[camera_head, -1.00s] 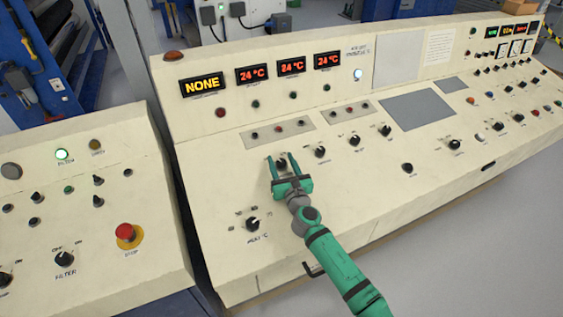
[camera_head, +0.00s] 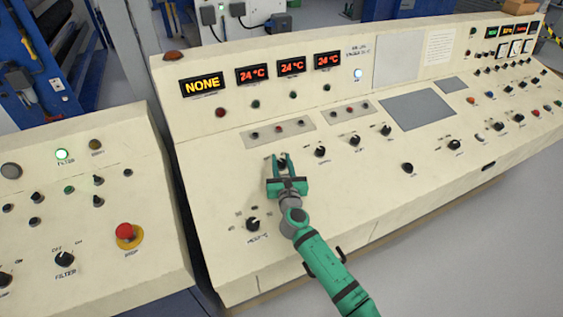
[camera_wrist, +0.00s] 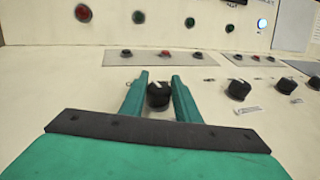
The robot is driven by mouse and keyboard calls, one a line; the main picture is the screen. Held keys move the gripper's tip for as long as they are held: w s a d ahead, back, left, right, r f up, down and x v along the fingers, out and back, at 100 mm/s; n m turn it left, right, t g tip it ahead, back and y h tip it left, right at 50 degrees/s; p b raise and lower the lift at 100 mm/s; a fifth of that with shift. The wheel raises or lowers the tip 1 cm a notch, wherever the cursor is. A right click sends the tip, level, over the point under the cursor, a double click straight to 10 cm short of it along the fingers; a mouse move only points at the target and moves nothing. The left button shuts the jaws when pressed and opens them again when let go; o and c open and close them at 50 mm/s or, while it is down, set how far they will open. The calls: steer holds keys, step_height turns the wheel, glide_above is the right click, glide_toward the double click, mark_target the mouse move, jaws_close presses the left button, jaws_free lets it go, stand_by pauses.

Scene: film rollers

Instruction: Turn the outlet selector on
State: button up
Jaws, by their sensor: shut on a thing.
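My green gripper (camera_head: 281,158) is at a black rotary knob (camera_head: 282,164) on the sloping cream panel, below the left grey button plate. In the wrist view the knob (camera_wrist: 158,95) sits between the two fingers (camera_wrist: 157,90), which are closed in on its sides. A white mark shows on top of the knob. The knob's label is hidden or too small to read, so I cannot tell from lettering that it is the outlet selector.
Other black knobs stand to the right (camera_head: 320,151) and a temperature knob (camera_head: 253,224) stands lower left. Three red displays (camera_head: 291,66) read 24 °C. A red stop button (camera_head: 126,231) is on the separate left console.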

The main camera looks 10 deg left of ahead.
steer(key=m+h, duration=0.3)
steer(key=h, duration=0.1)
steer(key=m+h, duration=0.3)
steer(key=shift+a+f+h, duration=0.1)
steer(key=shift+a+h, duration=0.1)
steer(key=shift+h, duration=0.2)
steer(key=shift+d+m+g+h, duration=0.1)
steer(key=shift+m+g+h, duration=0.55)
steer(key=shift+m+h, duration=0.85)
steer(key=shift+d+m+g+h, duration=0.1)
steer(key=shift+m+g+h, duration=0.55)
steer(key=shift+m+h, duration=0.85)
steer(key=shift+h, duration=0.4)
steer(key=o, duration=1)
steer(key=shift+o, duration=0.2)
steer(key=v, duration=1)
steer(key=shift+s+a+r, duration=0.2)
steer(key=shift+s+r, duration=0.05)
steer(key=shift+s, duration=0.05)
